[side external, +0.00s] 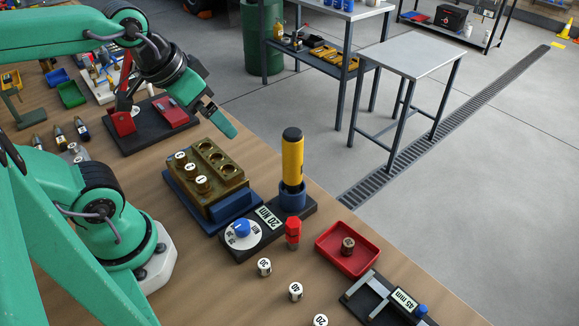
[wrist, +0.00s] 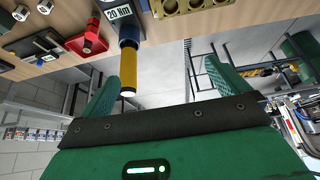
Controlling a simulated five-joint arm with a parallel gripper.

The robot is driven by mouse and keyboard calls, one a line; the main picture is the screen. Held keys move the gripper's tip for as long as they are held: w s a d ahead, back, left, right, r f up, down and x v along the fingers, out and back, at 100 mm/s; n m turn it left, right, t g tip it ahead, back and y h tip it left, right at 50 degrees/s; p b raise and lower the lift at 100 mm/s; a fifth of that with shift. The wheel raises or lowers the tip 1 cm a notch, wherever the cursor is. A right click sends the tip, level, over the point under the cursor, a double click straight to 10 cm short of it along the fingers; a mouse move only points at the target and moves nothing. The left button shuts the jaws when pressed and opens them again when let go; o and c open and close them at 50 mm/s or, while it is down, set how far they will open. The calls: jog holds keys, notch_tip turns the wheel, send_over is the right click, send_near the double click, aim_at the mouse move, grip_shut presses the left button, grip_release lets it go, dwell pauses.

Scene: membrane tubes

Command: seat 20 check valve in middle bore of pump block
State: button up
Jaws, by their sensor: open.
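The brass pump block (side external: 215,190) sits on a blue base at mid-table in the side view. Its far row has three open bores, with the middle bore (side external: 217,158) empty. Its near row holds white-topped pieces. The white valve marked 20 (side external: 320,320) stands upright on the table at the bottom edge, partly cut off. Valves marked 30 (side external: 264,267) and 40 (side external: 295,291) stand nearby. My gripper (side external: 222,122) is open and empty, above and behind the block. In the wrist view my gripper (wrist: 161,70) has its fingers spread apart; the block's edge (wrist: 190,8) shows at the top.
A yellow-handled tool (side external: 292,160) stands tall in a blue holder beside the block, by a 20 Nm sign. A red tray (side external: 330,240) holds a bronze piece. A 45 mm gauge (side external: 385,300) lies at lower right. A dark stand with red parts (side external: 150,125) is behind left.

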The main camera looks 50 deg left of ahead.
jog(key=shift+s+a+f, duration=0.1)
jog(key=shift+s+a, duration=0.05)
jog(key=shift+a, duration=0.15)
jog(key=c, duration=1.1)
